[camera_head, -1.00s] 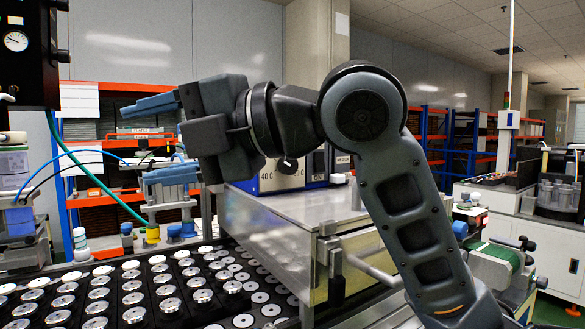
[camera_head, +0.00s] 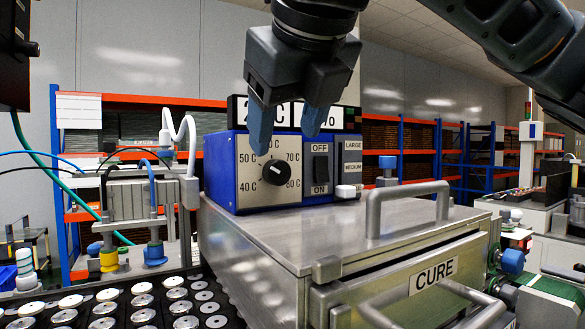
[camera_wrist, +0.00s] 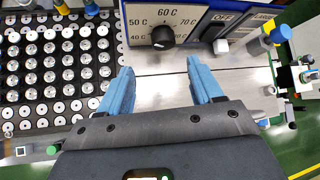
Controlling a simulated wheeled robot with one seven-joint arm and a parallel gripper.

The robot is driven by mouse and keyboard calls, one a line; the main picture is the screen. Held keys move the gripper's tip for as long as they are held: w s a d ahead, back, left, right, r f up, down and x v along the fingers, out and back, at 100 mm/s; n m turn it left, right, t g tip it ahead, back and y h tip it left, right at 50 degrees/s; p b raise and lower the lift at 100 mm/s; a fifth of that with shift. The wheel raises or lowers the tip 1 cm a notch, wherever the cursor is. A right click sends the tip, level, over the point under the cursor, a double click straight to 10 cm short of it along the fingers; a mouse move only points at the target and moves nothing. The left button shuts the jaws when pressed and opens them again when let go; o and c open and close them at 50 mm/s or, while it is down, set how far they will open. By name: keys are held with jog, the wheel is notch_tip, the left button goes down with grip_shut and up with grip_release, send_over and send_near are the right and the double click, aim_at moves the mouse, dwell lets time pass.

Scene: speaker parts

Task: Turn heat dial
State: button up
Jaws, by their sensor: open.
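The heat dial (camera_head: 276,172) is a round black knob on the pale front plate of a blue control box. Marks from 40 C to 80 C ring it. It also shows in the wrist view (camera_wrist: 163,37), ahead of the fingertips and roughly centred between them. I cannot read its setting surely. My gripper (camera_head: 287,132) is open and empty, with blue fingers (camera_wrist: 160,72) pointing down in the head view. It hangs above and in front of the dial, apart from it. The left finger hides part of the scale's top.
The control box (camera_head: 224,172) stands on a metal CURE oven (camera_head: 290,236) with a raised handle (camera_head: 372,212). An ON/OFF switch (camera_head: 320,168) sits right of the dial. A tray of metal discs (camera_wrist: 20,118) lies to the left.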

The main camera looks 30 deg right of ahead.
aim_at(280, 172)
jog(key=x, duration=0.8)
jog(key=shift+d, duration=0.3)
jog(key=shift+r, duration=0.1)
jog(key=c, duration=1.1)
